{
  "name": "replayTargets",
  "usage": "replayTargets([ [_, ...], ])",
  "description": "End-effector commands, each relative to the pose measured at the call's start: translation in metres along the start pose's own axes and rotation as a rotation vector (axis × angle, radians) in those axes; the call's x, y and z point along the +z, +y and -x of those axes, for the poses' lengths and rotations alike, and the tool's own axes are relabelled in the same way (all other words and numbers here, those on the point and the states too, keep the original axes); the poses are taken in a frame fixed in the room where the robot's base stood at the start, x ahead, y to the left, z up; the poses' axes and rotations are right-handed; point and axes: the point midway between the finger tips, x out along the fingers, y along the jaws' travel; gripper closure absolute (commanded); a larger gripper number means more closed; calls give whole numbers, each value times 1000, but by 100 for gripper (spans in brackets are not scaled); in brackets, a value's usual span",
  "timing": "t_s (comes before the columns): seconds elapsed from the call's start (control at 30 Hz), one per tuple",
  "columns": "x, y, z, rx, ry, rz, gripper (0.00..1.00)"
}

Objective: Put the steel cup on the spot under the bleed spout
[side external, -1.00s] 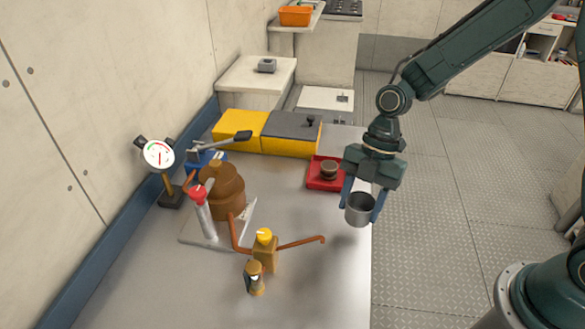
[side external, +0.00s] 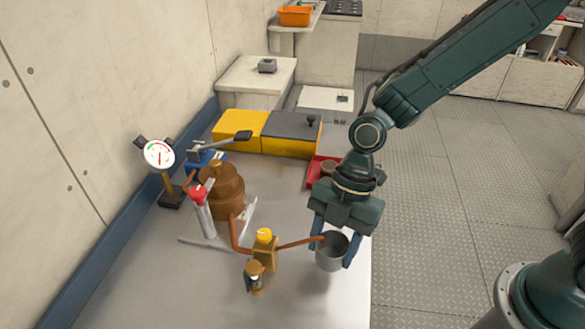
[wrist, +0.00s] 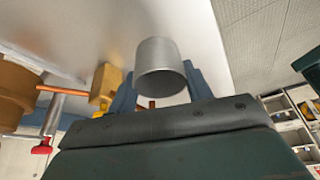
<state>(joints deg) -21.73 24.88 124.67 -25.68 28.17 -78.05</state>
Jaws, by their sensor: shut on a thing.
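My gripper (side external: 333,254) is shut on the steel cup (side external: 331,257), a grey, open-topped cylinder held upright between the two blue fingers. In the wrist view the cup (wrist: 160,66) shows between the fingers. The bleed spout (side external: 300,243) is a thin copper pipe running right from a brass block (side external: 264,252) with a yellow knob. Its tip reaches the cup's left rim in the side view; I cannot tell whether they touch. The spot under the spout is not visible. I cannot tell whether the cup's base touches the bench.
A brown stepped pump body (side external: 222,193), red-topped lever (side external: 198,196) and gauge (side external: 159,154) are to the left. A red tray (side external: 313,171) lies behind my gripper. The bench front (side external: 215,300) is clear.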

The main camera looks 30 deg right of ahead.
Motion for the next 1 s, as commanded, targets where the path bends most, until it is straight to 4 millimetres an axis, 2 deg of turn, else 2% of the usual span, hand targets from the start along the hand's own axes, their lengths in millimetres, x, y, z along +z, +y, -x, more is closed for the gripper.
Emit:
replayTargets([
  [0.17, -9, 0, -4, -1, 0, 2, 73],
  [0.5, 5, 0, -34, -2, 0, -1, 73],
  [0.97, 7, 0, -38, -1, 0, 0, 73],
  [1.0, 7, 0, -39, -1, 0, 0, 48],
])
